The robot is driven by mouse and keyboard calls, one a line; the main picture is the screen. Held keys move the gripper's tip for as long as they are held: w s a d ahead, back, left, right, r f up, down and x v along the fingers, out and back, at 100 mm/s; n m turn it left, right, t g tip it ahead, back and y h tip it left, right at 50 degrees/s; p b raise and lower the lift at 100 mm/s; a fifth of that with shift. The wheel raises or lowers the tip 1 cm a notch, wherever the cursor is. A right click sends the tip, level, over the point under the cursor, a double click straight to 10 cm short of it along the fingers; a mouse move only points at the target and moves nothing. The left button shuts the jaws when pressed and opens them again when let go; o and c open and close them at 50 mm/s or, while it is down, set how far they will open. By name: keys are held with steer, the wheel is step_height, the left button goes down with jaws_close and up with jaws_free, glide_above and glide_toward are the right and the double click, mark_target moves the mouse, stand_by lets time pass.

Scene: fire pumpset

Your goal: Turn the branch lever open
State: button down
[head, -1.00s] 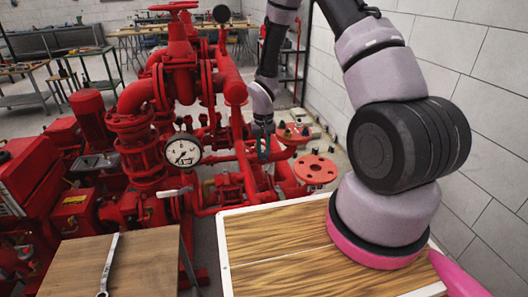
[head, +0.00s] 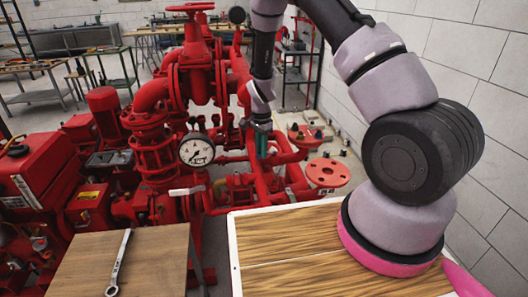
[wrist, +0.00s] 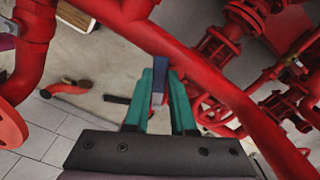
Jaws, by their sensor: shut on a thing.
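My gripper (head: 263,142) hangs in front of the red pipework, right of the pressure gauge (head: 197,150). In the wrist view my teal fingers (wrist: 160,105) are closed around a narrow blue lever handle (wrist: 161,68), which I take to be the branch lever. Its blue part rises between and above the fingertips, with a greyish part lower down between them. The lever's pivot and valve body are hidden, and the handle cannot be made out in the head view. A separate white-handled lever (head: 187,190) sits below the gauge.
A thick red pipe (wrist: 215,75) runs diagonally close beside my fingers. A red flange (head: 327,173) lies right of the gripper. A wooden tabletop (head: 285,235) and a board with a wrench (head: 119,263) are in front. A block wall stands at right.

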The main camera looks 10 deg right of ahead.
steer(key=w+m, duration=0.1)
steer(key=a+m, duration=0.1)
steer(key=m, duration=0.1)
steer(key=shift+w, duration=0.35)
steer(key=shift+w+m, duration=0.35)
steer(key=shift+m, duration=0.35)
steer(key=shift+w+m, duration=0.3)
steer(key=shift+m, duration=0.4)
steer(key=shift+a, duration=0.1)
steer(key=c, duration=0.7)
jaws_free()
steer(key=shift+w, duration=0.1)
steer(key=shift+c, duration=0.2)
steer(key=shift+r, duration=0.1)
step_height(320, 180, up, 11)
